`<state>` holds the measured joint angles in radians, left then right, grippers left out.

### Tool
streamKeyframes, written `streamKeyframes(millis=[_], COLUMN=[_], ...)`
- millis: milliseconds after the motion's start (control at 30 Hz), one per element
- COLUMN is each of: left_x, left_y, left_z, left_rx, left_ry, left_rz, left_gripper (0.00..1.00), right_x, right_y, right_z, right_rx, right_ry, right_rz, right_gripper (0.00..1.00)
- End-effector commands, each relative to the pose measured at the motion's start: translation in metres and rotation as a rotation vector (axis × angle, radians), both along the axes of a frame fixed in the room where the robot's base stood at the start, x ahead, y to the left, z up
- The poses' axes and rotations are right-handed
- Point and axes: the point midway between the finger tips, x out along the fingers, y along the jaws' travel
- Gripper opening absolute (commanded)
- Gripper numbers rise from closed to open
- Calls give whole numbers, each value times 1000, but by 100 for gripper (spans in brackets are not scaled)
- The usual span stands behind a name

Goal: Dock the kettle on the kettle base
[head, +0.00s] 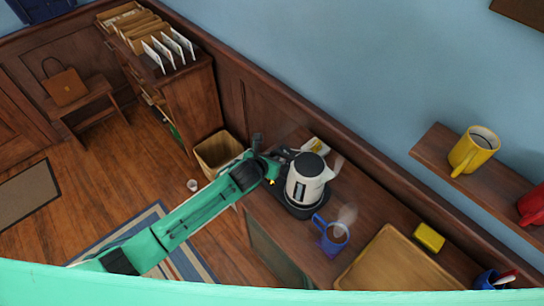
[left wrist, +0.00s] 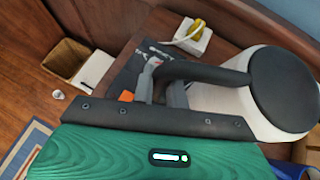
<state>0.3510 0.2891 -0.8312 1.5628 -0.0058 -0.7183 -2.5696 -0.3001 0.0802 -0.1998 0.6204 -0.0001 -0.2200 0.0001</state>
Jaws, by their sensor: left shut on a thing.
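The kettle (head: 304,186), white with a black lid, stands upright over the dark round kettle base (head: 294,209) on the wooden counter. The base's rim shows below the kettle; I cannot tell whether the kettle rests on it or is slightly above. My left gripper (head: 277,163) reaches in from the left and is shut on the kettle's black handle. In the left wrist view the handle (left wrist: 205,73) runs between my fingers (left wrist: 160,88) to the lid (left wrist: 287,85), with the white body (left wrist: 235,104) beneath. The base is not clearly seen there. My right gripper is not in view.
A steaming blue mug (head: 334,236) stands close in front of the kettle. A wooden tray (head: 385,268) and a yellow block (head: 428,237) lie to the right. A white socket with a yellow plug (left wrist: 192,36) is behind. A bin (head: 212,152) stands left of the counter.

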Motion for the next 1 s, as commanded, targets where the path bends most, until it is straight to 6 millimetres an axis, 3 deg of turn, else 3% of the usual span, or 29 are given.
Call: streamKeyframes(millis=[1000], left_x=[0], left_y=[-1], left_z=[1], left_rx=[-3], left_ry=[-2], left_rz=[0], left_gripper=[0], right_x=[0], right_y=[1], right_z=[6], right_rx=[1], right_ry=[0], right_rz=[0], right_gripper=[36])
